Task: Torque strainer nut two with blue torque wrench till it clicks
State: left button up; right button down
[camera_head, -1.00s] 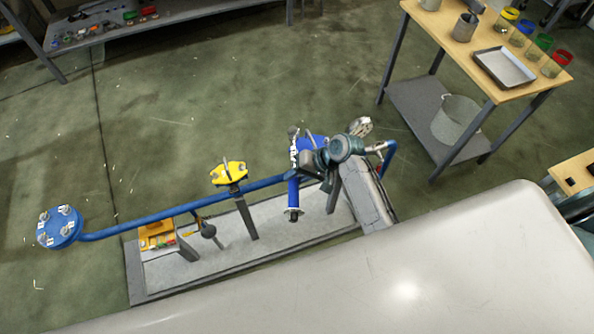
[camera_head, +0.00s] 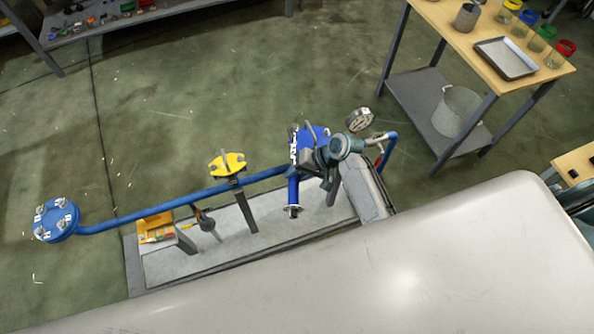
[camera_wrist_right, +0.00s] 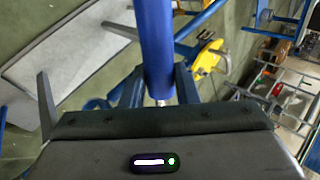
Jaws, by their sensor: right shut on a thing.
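The blue torque wrench (camera_head: 293,189) is upright-looking in the head view, its blue handle running down from beside my right gripper (camera_head: 303,167). In the right wrist view its thick blue handle (camera_wrist_right: 156,40) stands between the fingers of my right gripper (camera_wrist_right: 159,88), which is shut on it. A blue flange plate (camera_head: 318,133) lies just behind the gripper and is partly covered. Which nut is strainer nut two cannot be told, nor whether the wrench sits on a nut. My left gripper is not in view.
A blue round flange (camera_head: 57,221) with several tagged nuts ends the pipe at far left. A round gauge (camera_head: 359,119) stands close behind my right arm. A wooden table (camera_head: 455,42) is at the upper right.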

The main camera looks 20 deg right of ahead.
jog(key=shift+f, duration=0.2)
jog(key=shift+r, duration=0.1)
jog(key=shift+p, duration=0.75)
dwell(0.5)
jog(key=shift+f+b, duration=0.8)
jog(key=shift+f, duration=0.9)
dwell(0.4)
jog(key=shift+a, duration=0.15)
jog(key=shift+w+a+f+m+t+p, duration=0.1)
jog(key=shift+w+a+m+t+p, duration=0.2)
jog(key=shift+a+m+p, duration=0.25)
jog(key=shift+w+a+m+t+p, duration=0.15)
jog(key=shift+a+m+t+p, duration=0.2)
jog(key=shift+a, duration=0.25)
jog(key=shift+w+a+m+t+h, duration=0.3)
jog(key=shift+a+m, duration=0.15)
jog(key=shift+a, duration=0.15)
jog(key=shift+w+a+m+t+h, duration=0.2)
jog(key=shift+w+a+m+t, duration=0.1)
jog(key=shift+a+m, duration=0.2)
